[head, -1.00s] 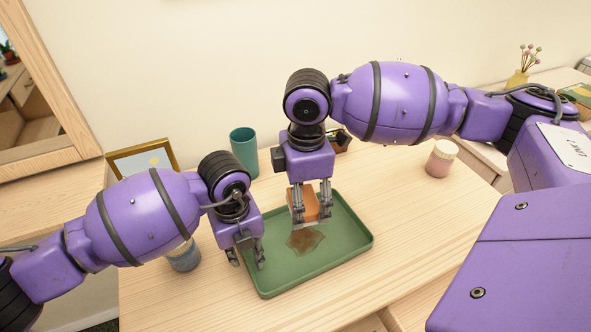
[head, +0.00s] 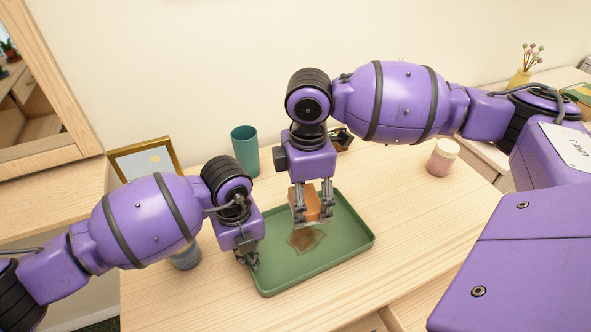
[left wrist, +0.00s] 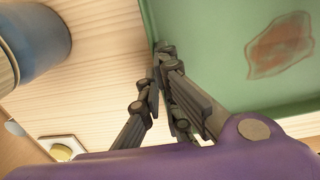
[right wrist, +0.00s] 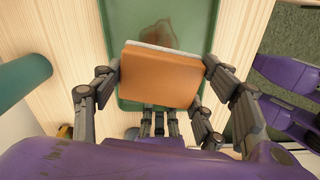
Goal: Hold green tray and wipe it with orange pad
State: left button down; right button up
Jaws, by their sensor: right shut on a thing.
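The green tray (head: 345,255) lies flat on the wooden table, with a brownish stain (head: 305,240) on its floor. The stain also shows in the left wrist view (left wrist: 279,45). My right gripper (head: 312,220) is shut on the orange pad (head: 312,203) and holds it above the tray, beside the stain. In the right wrist view the pad (right wrist: 160,78) shows a pale layer on its far edge. My left gripper (head: 250,266) is at the tray's left rim. Its fingers (left wrist: 160,75) are close together there; whether they press on the rim I cannot tell.
A teal cup (head: 245,150) and a gold picture frame (head: 146,158) stand behind the tray. A blue container (head: 186,257) is left of my left gripper. A pink jar (head: 441,158) stands at the right.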

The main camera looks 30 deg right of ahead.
pick_arm(q)
notch_tip(320, 180, up, 10)
jog(key=f, duration=0.1)
jog(key=shift+f, duration=4.15)
jog(key=c, duration=1.7)
grip_release()
